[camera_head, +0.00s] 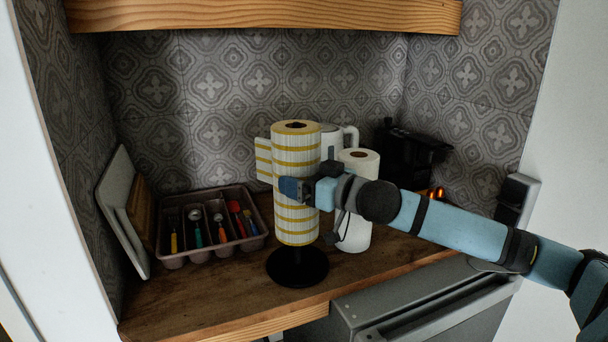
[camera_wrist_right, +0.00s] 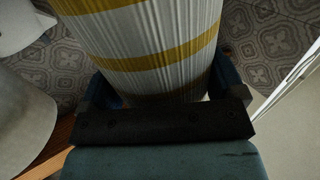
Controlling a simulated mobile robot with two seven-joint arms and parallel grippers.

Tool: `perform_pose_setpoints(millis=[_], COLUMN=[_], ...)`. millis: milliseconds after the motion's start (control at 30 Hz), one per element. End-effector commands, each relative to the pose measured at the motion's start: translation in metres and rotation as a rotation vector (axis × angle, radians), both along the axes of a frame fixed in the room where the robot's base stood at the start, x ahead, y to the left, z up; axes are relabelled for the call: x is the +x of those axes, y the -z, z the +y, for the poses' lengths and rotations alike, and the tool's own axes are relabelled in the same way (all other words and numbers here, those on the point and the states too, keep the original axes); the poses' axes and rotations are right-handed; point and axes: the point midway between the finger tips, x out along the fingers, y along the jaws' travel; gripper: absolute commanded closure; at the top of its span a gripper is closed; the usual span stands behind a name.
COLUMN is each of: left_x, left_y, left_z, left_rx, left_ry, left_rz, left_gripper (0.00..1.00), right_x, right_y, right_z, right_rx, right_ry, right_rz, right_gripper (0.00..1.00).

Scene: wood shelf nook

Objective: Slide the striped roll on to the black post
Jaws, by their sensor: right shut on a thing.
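The striped roll (camera_head: 296,224), white with yellow bands and a brown core, is upright in the head view, with a loose sheet hanging at its left. My right gripper (camera_head: 297,190) is shut on it around its middle, from the right. The black post (camera_head: 297,256) shows as a short length between the roll's lower end and its round black base (camera_head: 298,270). The roll's lower end is above the base, in line with the post; how far the post reaches inside is hidden. The roll also fills the upper middle of the right wrist view (camera_wrist_right: 155,45). My left gripper is out of view.
A plain white roll (camera_head: 358,230) stands just right of the striped roll, with a white jug (camera_head: 331,140) behind. A cutlery tray (camera_head: 213,221) and boards (camera_head: 124,208) are at left. A black appliance (camera_head: 402,157) is at back right. The front-left counter is clear.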

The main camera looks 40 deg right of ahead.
Motion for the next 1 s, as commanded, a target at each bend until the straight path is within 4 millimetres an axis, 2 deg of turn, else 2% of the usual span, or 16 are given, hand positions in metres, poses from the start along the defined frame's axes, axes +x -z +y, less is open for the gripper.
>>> perform_pose_setpoints(millis=[100, 600, 1000], left_x=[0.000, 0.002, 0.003], left_y=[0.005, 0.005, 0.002], left_z=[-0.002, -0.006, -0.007], left_rx=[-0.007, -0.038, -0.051], left_ry=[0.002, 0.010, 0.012], left_rz=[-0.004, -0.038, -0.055], left_gripper=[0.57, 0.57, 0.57], right_x=[0.000, 0.000, 0.000], right_y=[0.013, 0.052, 0.070], right_z=[0.000, 0.000, 0.000], right_rx=[0.001, 0.001, -0.001], right_ry=[0.000, 0.001, 0.000], right_rz=[-0.001, 0.000, -0.001], right_gripper=[0.40, 0.40, 0.40])
